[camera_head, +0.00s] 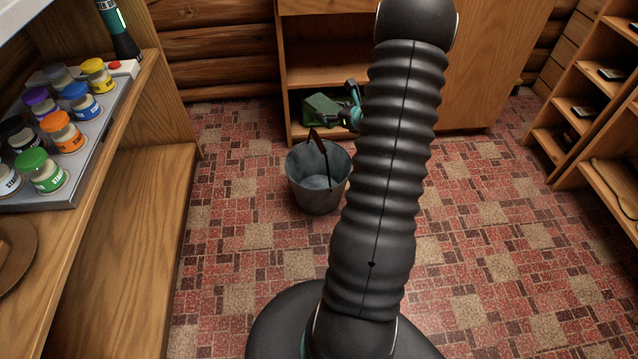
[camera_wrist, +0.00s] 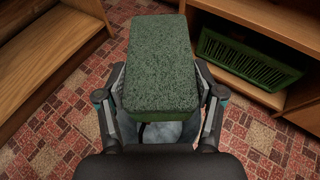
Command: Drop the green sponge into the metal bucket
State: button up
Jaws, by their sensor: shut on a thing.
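The green sponge (camera_wrist: 160,60) is a speckled dark green block held between the two fingers of my gripper (camera_wrist: 160,88) in the wrist view. In the head view the sponge (camera_head: 321,104) and my gripper (camera_head: 350,110) show just above the bucket's rim in the picture, partly hidden by my arm. The metal bucket (camera_head: 311,192) stands upright on the floor, with its dark handle raised across the opening. Its visible inside is empty. In the wrist view a small part of the bucket (camera_wrist: 168,132) shows below the sponge, mostly hidden by the sponge and gripper.
A green slotted crate (camera_wrist: 248,62) sits in the low wooden cabinet (camera_head: 300,77) behind the bucket. A shelf at left holds a tray (camera_head: 85,150) with several lidded jars. Another shelf unit (camera_head: 565,110) stands at right. The tiled floor (camera_head: 490,250) around the bucket is clear.

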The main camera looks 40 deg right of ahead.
jog(key=shift+f+b, duration=1.45)
jog(key=shift+f, duration=1.4)
jog(key=o, duration=0.9)
jog(key=shift+c, duration=0.2)
jog(key=v, duration=1.2)
